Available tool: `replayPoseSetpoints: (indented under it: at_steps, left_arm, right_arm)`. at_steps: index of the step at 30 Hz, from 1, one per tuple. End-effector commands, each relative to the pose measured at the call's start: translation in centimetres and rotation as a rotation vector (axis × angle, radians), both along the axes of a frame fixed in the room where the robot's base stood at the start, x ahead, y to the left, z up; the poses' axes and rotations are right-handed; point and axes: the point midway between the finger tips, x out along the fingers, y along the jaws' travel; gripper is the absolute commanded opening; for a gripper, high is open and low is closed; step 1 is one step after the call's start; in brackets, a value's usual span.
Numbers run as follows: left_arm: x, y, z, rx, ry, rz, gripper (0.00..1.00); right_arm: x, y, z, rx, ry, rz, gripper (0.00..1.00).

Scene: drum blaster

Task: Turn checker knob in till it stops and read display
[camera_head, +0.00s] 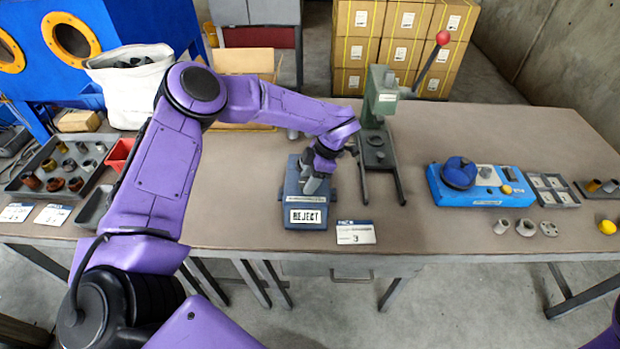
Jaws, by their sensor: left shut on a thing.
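The checker (291,205) is a dark blue-grey block on the table, left of the middle. Its display (305,216) on the front face reads "REJECT". My left gripper (314,184) reaches down from above and is shut at the top of the checker. The gripper and wrist cover most of what it holds, which sits where the knob would be; the knob itself is hardly visible. My right gripper is not in view.
A card marked 3 (356,232) lies right of the checker. A green press (378,105) with a red-balled lever stands behind. A blue device (470,185) and loose metal parts are at right. A tray of parts (60,165) and a white sack (130,85) are at left.

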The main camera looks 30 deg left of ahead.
Motion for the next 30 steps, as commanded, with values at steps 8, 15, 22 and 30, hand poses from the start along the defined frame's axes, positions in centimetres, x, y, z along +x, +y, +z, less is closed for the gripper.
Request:
replayPoseSetpoints:
  at_steps: [8,15,22,30]
  left_arm:
    - [-0.2,0.1,-0.2,0.002,0.005,0.002,0.72]
    - [0.2,-0.2,0.5,0.002,0.0,0.001,0.72]
    - [1.6,-1.6,5.2,0.002,-0.002,0.002,0.72]
    - [2.5,-2.7,9.3,0.001,0.003,0.004,0.72]
  right_arm:
    - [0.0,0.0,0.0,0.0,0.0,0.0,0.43]
    - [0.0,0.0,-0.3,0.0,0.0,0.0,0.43]
    - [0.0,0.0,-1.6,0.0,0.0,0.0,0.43]
    - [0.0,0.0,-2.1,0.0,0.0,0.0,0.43]
